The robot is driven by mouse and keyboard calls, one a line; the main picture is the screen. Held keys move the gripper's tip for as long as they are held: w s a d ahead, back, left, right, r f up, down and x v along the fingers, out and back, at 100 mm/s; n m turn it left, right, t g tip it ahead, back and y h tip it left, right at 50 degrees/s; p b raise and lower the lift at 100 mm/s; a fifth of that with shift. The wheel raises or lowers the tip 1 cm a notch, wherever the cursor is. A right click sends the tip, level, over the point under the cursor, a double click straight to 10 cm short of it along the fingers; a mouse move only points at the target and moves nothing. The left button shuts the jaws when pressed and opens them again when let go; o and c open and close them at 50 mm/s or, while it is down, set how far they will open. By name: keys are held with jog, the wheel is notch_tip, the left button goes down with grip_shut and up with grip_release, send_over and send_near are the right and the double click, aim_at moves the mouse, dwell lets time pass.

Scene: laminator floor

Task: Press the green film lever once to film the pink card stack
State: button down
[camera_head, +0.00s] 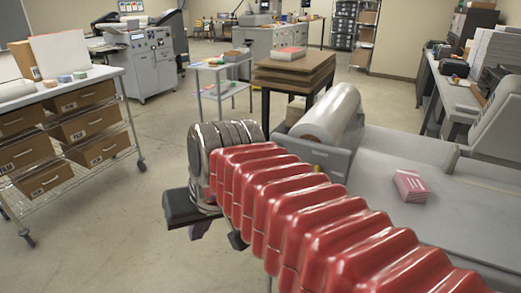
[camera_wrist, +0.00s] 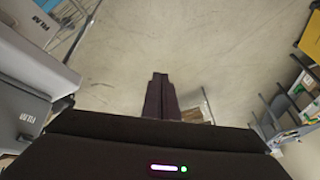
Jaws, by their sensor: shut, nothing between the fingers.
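The pink card stack (camera_head: 411,186) lies on the grey bed of the laminator (camera_head: 375,165) at the right of the head view. A small yellow-green bit (camera_head: 317,168) shows just above my red arm at the near end of the laminator. It may be the green film lever, but my arm hides most of that spot. My gripper (camera_wrist: 160,76) is shut and empty, its dark fingers together over bare floor in the wrist view. In the head view its fingers (camera_head: 199,229) hang below my wrist, left of the laminator and apart from it.
A large white film roll (camera_head: 330,115) sits across the laminator. A brown-topped table (camera_head: 290,72) stands behind it. A wire rack with brown film boxes (camera_head: 90,120) is at the left. A side bench with machines (camera_head: 455,95) lines the right. Open floor lies between rack and laminator.

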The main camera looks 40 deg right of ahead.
jog(key=w+d+r+m+t, duration=0.1)
jog(key=d+r+m, duration=0.3)
jog(key=d+r, duration=0.6)
jog(key=w+d+r+m+t+y, duration=0.1)
jog(key=w+d+r+m, duration=0.3)
jog(key=d+r, duration=0.5)
jog(key=d, duration=0.6)
jog(key=shift+w+r+t, duration=0.25)
jog(key=shift+r+t, duration=0.05)
jog(key=shift+r, duration=0.1)
jog(key=shift+a+f, duration=0.1)
jog(key=shift+f, duration=0.1)
jog(key=shift+s+a+f, duration=0.15)
jog(key=shift+a+f, duration=0.2)
jog(key=shift+f, duration=1)
jog(key=shift+s+a+f, duration=0.1)
jog(key=shift+a+f, duration=0.25)
jog(key=shift+f, duration=1.05)
jog(key=shift+s+a+f, duration=0.15)
jog(key=shift+a+f, duration=0.2)
jog(key=shift+f, duration=1)
jog(key=shift+f, duration=0.1)
jog(key=shift+a+f, duration=0.1)
jog(key=shift+f, duration=0.15)
